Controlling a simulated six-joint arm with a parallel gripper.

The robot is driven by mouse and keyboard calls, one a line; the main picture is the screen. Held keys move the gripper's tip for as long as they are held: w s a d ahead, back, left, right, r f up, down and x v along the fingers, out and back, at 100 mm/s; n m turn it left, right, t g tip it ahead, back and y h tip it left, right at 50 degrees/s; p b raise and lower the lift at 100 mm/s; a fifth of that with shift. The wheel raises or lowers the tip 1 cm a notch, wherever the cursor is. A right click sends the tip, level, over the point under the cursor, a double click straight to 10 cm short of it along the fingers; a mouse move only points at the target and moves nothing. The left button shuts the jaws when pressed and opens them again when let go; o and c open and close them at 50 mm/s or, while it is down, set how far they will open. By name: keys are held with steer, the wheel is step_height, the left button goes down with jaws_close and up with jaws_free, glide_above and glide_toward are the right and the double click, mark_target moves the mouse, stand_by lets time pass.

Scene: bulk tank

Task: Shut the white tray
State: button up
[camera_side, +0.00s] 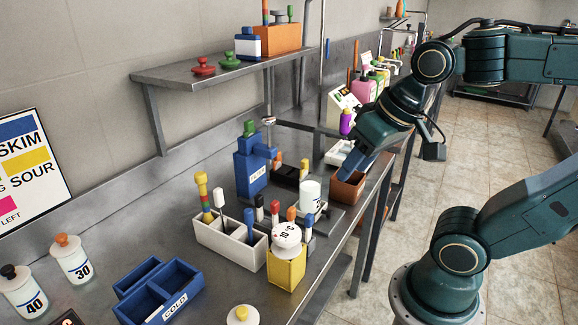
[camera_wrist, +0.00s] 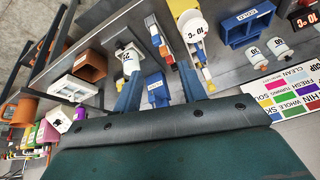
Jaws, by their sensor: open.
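A white open tray with compartments (camera_side: 342,150) stands toward the far end of the bench, partly behind my gripper. It also shows in the wrist view (camera_wrist: 73,88), left of my fingers. A second white divided box (camera_side: 219,244) stands nearer, with several coloured-handled tools in it. I cannot tell from the pictures which one is the white tray, and I see no lid on either. My gripper (camera_side: 352,163) hangs above the bench's right edge, close to the far tray and a brown box. In the wrist view its two fingers (camera_wrist: 157,68) are apart with nothing held between them.
A brown box (camera_side: 347,188) stands just below my gripper. A blue dispenser (camera_side: 251,165), a yellow box (camera_side: 286,268) with a white round-topped item and a blue divided box (camera_side: 182,275) crowd the bench. A shelf (camera_side: 220,72) runs along the wall.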

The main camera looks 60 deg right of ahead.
steer(key=w+d+m, duration=0.1)
steer(key=m, duration=0.2)
steer(key=m+g, duration=0.5)
steer(key=m, duration=2.5)
glide_above(330, 211)
step_height(330, 211, down, 10)
steer(key=shift+r, duration=0.15)
steer(key=shift+f, duration=0.2)
steer(key=shift+f, duration=6.7)
steer(key=shift+c, duration=0.4)
jaws_close()
